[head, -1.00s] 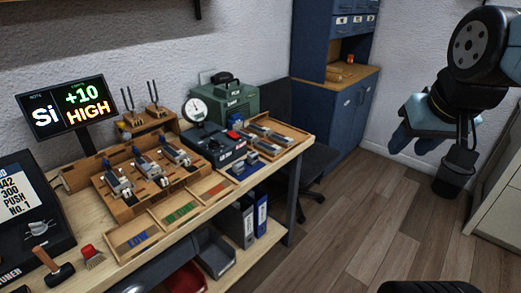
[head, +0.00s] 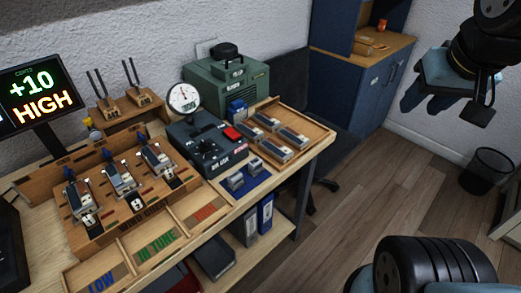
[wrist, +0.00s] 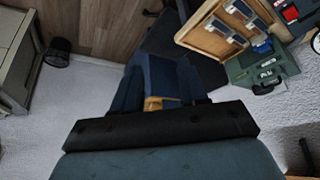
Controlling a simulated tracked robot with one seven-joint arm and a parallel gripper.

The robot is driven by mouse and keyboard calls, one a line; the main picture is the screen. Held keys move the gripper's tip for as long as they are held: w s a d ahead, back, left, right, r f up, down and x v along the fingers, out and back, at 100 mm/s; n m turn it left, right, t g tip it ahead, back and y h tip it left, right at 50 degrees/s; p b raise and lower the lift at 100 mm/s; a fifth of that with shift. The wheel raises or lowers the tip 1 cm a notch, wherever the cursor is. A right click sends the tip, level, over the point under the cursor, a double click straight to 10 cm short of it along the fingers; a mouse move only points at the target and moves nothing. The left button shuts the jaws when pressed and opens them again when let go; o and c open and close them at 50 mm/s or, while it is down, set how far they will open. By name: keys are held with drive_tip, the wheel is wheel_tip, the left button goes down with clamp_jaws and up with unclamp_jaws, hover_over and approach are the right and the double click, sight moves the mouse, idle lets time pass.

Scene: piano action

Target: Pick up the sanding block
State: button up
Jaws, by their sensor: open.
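I cannot pick out a sanding block for certain. A small blue block-like item (head: 237,110) stands on the workbench (head: 219,190) beside the green machine, but I cannot tell what it is. My gripper (head: 426,101) is open at the upper right of the head view, high over the floor and well to the right of the bench. Nothing shows between its dark blue fingers except the background. In the wrist view, the gripper's black bar and grey-blue body fill the bottom.
The bench holds a wooden tray of grey parts (head: 317,133), a dark box with a dial gauge (head: 184,98), a green machine (head: 226,78) and labelled compartments (head: 149,241). A blue cabinet (head: 364,91) stands behind. A black bin (head: 485,170) is at right. The floor between is clear.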

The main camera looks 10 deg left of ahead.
drive_tip(key=shift+o, duration=1.3)
drive_tip(key=shift+w+a, duration=0.15)
drive_tip(key=o, duration=0.4)
drive_tip(key=w+a+n, duration=0.1)
drive_tip(key=w+a, duration=0.1)
drive_tip(key=w+a+f+n+g, duration=0.1)
drive_tip(key=w+a, duration=0.1)
drive_tip(key=a, duration=0.1)
drive_tip(key=w+a+f+n, duration=0.1)
drive_tip(key=w+a, duration=0.1)
drive_tip(key=shift+w+a+f+g+y, duration=0.15)
drive_tip(key=shift+w+a+g+y, duration=0.1)
drive_tip(key=shift+g+y, duration=0.15)
drive_tip(key=n+g, duration=0.4)
drive_tip(key=n, duration=0.3)
hover_over(255, 161)
wheel_tip(255, 161, down, 14)
drive_tip(key=shift+h, duration=0.4)
wheel_tip(255, 161, down, 9)
drive_tip(key=shift+s+d+r, duration=0.1)
drive_tip(key=shift+f, duration=2.4)
